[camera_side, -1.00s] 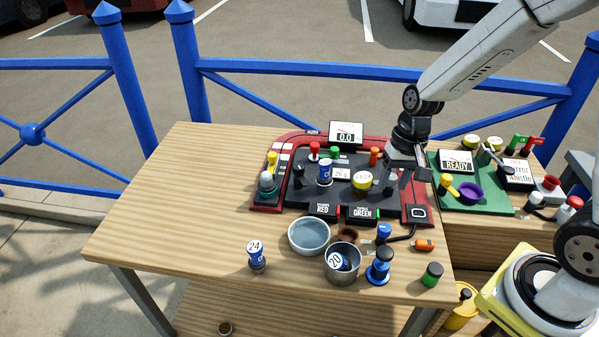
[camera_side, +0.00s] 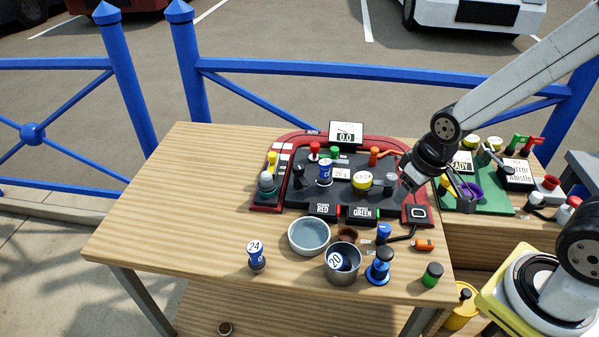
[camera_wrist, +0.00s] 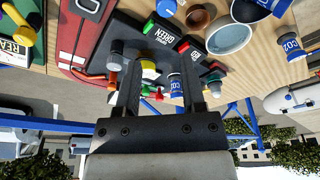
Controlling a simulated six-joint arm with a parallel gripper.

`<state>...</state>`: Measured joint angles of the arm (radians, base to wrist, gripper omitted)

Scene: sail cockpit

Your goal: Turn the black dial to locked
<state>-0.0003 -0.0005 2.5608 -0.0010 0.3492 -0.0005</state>
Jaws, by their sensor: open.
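Two dark knobs on the black panel could be the black dial: one at its right end (camera_side: 389,187), close to my gripper, and one at its left (camera_side: 299,171). I cannot tell which is the dial, nor read a locked mark. My gripper (camera_side: 402,186) is open and empty above the panel's right end. In the wrist view, its two fingers (camera_wrist: 163,75) point over the panel, and a dark, grey-topped knob (camera_wrist: 116,48) stands just outside the left finger. The fingers hide part of the panel.
An orange lever (camera_side: 375,156) and a yellow-topped button (camera_side: 362,181) stand near my gripper. The GREEN block (camera_side: 362,213) is at the panel's front. Bowls and blue canisters stand in front.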

